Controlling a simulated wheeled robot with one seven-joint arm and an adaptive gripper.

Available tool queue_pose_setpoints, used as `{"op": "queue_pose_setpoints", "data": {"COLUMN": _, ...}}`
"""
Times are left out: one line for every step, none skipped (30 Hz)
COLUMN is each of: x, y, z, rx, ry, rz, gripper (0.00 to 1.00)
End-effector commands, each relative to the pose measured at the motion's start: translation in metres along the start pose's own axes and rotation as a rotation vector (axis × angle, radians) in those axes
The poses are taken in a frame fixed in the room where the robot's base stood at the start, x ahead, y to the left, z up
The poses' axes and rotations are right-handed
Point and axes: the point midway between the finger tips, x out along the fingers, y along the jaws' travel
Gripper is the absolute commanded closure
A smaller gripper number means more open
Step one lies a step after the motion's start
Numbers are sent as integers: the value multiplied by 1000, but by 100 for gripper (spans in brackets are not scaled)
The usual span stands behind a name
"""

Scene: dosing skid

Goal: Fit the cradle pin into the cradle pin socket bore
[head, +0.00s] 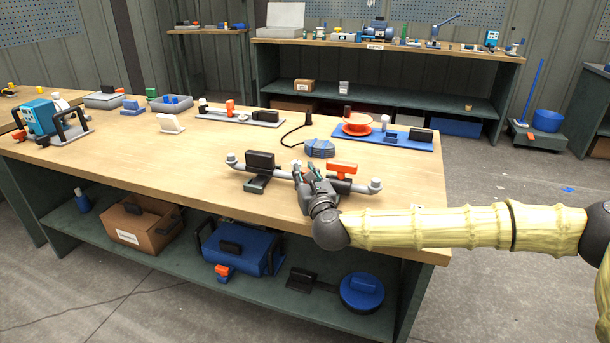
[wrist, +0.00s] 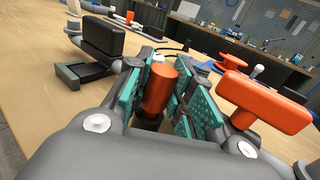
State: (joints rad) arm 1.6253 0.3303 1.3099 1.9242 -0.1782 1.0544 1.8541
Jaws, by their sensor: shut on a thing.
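My gripper (head: 308,174) is over the bench among the grey pipe piece with a black block and an orange block. In the wrist view my gripper (wrist: 158,92) has its teal pads on either side of an orange cylinder, which I take to be the cradle pin (wrist: 159,88), and is shut on it. The pin stands roughly upright, slightly tilted in the picture. A dark part shows below it; I cannot tell whether it belongs to the pin or to a socket. The cradle pin socket bore is not clearly visible. In the head view the gripper hides the pin.
A black block (wrist: 103,36) stands left of my gripper and an orange block (wrist: 262,100) close on its right. The grey pipe (head: 235,162) runs beside them. The front bench top is clear.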

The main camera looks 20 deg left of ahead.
Motion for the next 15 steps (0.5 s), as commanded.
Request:
{"op": "queue_pose_setpoints", "data": {"x": 0, "y": 0, "z": -2, "rx": 0, "ry": 0, "rz": 0, "gripper": 97}}
{"op": "queue_pose_setpoints", "data": {"x": 0, "y": 0, "z": -2, "rx": 0, "ry": 0, "rz": 0, "gripper": 97}}
{"op": "queue_pose_setpoints", "data": {"x": 0, "y": 0, "z": -3, "rx": 0, "ry": 0, "rz": 0, "gripper": 97}}
{"op": "queue_pose_setpoints", "data": {"x": 0, "y": 0, "z": -4, "rx": 0, "ry": 0, "rz": 0, "gripper": 97}}
{"op": "queue_pose_setpoints", "data": {"x": 0, "y": 0, "z": -4, "rx": 0, "ry": 0, "rz": 0, "gripper": 97}}
{"op": "queue_pose_setpoints", "data": {"x": 0, "y": 0, "z": -5, "rx": 0, "ry": 0, "rz": 0, "gripper": 97}}
{"op": "queue_pose_setpoints", "data": {"x": 0, "y": 0, "z": -5, "rx": 0, "ry": 0, "rz": 0, "gripper": 97}}
{"op": "queue_pose_setpoints", "data": {"x": 0, "y": 0, "z": -6, "rx": 0, "ry": 0, "rz": 0, "gripper": 97}}
{"op": "queue_pose_setpoints", "data": {"x": 0, "y": 0, "z": -7, "rx": 0, "ry": 0, "rz": 0, "gripper": 97}}
{"op": "queue_pose_setpoints", "data": {"x": 0, "y": 0, "z": -7, "rx": 0, "ry": 0, "rz": 0, "gripper": 97}}
{"op": "queue_pose_setpoints", "data": {"x": 0, "y": 0, "z": -8, "rx": 0, "ry": 0, "rz": 0, "gripper": 97}}
{"op": "queue_pose_setpoints", "data": {"x": 0, "y": 0, "z": -8, "rx": 0, "ry": 0, "rz": 0, "gripper": 97}}
{"op": "queue_pose_setpoints", "data": {"x": 0, "y": 0, "z": -9, "rx": 0, "ry": 0, "rz": 0, "gripper": 97}}
{"op": "queue_pose_setpoints", "data": {"x": 0, "y": 0, "z": -10, "rx": 0, "ry": 0, "rz": 0, "gripper": 97}}
{"op": "queue_pose_setpoints", "data": {"x": 0, "y": 0, "z": -9, "rx": 0, "ry": 0, "rz": 0, "gripper": 74}}
